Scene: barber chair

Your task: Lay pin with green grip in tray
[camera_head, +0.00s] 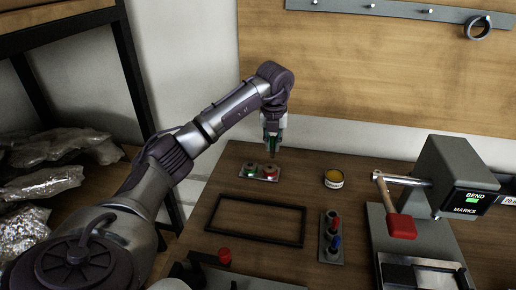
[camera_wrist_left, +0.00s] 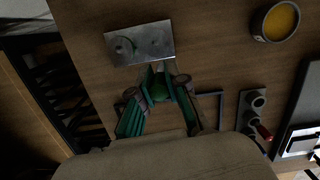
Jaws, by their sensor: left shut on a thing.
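My left gripper (camera_head: 272,150) is above the back of the wooden table, just behind a small metal plate (camera_head: 245,170). In the left wrist view my left gripper (camera_wrist_left: 160,88) is shut on the pin with the green grip (camera_wrist_left: 160,92). The rounded green end shows between the fingers; the rest of the pin is mostly hidden. The pin is held above the table, near the metal plate (camera_wrist_left: 145,58). A shallow dark rectangular tray (camera_head: 256,236) lies empty in front of the plate. My right gripper is not in view.
A block (camera_head: 330,258) with red and blue pins stands right of the tray. A yellow-topped tin (camera_head: 334,179) is behind it. A grey bending device (camera_head: 455,165) with a red-headed handle (camera_head: 401,226) stands at right. A red piece (camera_head: 224,255) is in front of the tray.

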